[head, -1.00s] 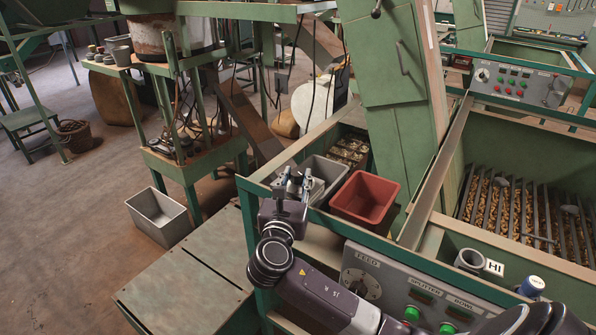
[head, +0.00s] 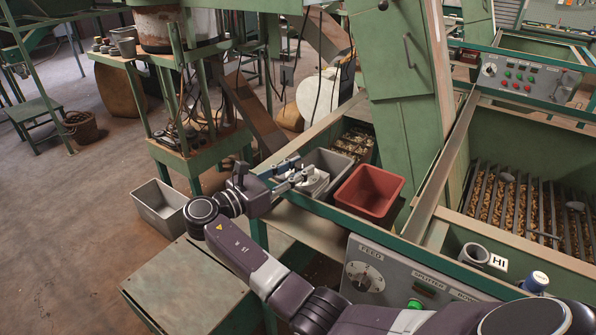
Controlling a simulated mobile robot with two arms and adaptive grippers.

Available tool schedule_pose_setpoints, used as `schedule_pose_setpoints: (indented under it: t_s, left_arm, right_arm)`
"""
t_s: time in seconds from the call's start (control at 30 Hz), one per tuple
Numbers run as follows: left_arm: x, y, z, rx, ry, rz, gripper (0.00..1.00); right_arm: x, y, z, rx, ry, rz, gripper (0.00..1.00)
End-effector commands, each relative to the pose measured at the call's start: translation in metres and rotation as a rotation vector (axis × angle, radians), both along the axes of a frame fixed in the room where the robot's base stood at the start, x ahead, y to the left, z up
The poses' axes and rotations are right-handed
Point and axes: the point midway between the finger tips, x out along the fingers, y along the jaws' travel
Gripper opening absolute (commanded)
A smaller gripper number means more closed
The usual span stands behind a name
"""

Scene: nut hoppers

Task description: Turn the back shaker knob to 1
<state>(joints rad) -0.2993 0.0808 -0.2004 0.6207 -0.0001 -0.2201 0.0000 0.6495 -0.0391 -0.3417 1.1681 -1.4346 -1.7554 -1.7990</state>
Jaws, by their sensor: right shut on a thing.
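A control panel (head: 525,80) on the far hopper at the upper right has a white-faced dial knob (head: 489,70) at its left end and several small red and green buttons. The knob's labels are too small to read. A nearer panel has a knob labelled FEED (head: 364,278). My right gripper (head: 300,176) is at the left side of the grey bin, far from the back panel. It is shut on a small pale grey object (head: 314,183) at that bin's near edge; what it is exactly is unclear. My left gripper is not in view.
A grey bin (head: 333,164) and a red bin (head: 368,193) stand in the green frame. A tall green chute (head: 405,120) rises behind them. A grating over nuts (head: 520,215) lies at right. A cup (head: 473,255) and HI tag (head: 497,262) sit on the ledge.

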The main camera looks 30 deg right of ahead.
Motion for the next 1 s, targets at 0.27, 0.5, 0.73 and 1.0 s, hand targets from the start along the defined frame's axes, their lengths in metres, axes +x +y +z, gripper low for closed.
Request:
schedule_pose_setpoints:
  t_s: [0.27,0.5,0.73,1.0]
  left_arm:
    - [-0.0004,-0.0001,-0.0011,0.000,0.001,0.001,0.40]
    - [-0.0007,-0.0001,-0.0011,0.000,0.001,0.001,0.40]
    - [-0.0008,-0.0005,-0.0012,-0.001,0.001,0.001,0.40]
    - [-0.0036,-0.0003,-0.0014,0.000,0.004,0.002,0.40]
  right_arm:
    - [0.0009,0.0002,0.0016,-0.002,-0.003,-0.018,0.03]
    - [0.0009,0.0000,0.0016,-0.002,-0.003,-0.017,0.03]
    - [0.0006,-0.0001,0.0011,-0.001,-0.002,-0.018,0.45]
    - [0.0003,0.0019,0.0003,0.000,-0.001,-0.017,0.45]
